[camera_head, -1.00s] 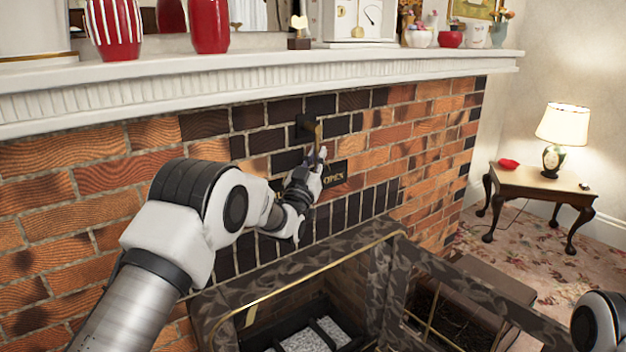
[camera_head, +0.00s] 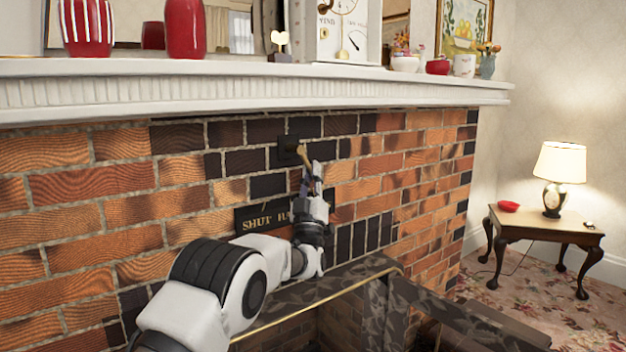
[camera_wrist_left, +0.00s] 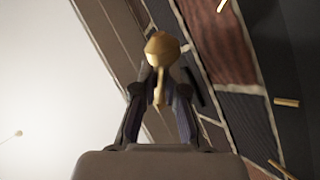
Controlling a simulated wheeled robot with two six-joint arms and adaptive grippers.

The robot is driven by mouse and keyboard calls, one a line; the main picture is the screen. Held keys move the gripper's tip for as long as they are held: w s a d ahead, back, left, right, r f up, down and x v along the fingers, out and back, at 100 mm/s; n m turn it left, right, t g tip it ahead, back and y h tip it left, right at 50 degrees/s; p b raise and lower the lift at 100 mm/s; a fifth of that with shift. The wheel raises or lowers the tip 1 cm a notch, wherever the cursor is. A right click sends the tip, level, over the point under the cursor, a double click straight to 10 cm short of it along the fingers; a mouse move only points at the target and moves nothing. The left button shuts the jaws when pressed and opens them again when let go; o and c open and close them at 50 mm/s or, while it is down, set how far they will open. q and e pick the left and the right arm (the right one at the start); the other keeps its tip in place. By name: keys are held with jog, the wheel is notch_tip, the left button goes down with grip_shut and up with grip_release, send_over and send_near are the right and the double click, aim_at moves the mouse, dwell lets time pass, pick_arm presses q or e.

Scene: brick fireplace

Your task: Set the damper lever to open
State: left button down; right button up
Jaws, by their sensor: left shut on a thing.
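The brass damper lever (camera_head: 303,155) comes out of a black mount (camera_head: 287,150) on the brick face below the mantel. It slants down to the right. My left gripper (camera_head: 313,174) is shut on the lever's lower end. In the left wrist view the brass knob and stem (camera_wrist_left: 160,46) sit between the fingers (camera_wrist_left: 160,88). A dark label plate (camera_head: 262,218) below the lever shows "SHUT" and "HA" in gold letters. My right gripper is not in view.
The white mantel shelf (camera_head: 240,94) runs above the lever, with red vases (camera_head: 186,28) and a clock (camera_head: 346,30) on it. The dark stone fireplace surround (camera_head: 330,283) juts out below my left arm. A side table with a lamp (camera_head: 561,165) stands far right.

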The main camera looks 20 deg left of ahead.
pick_arm(q)
jog(key=shift+f, duration=0.2)
jog(key=c, duration=1.2)
grip_release()
jog(key=shift+r, duration=0.1)
jog(key=v, duration=1.2)
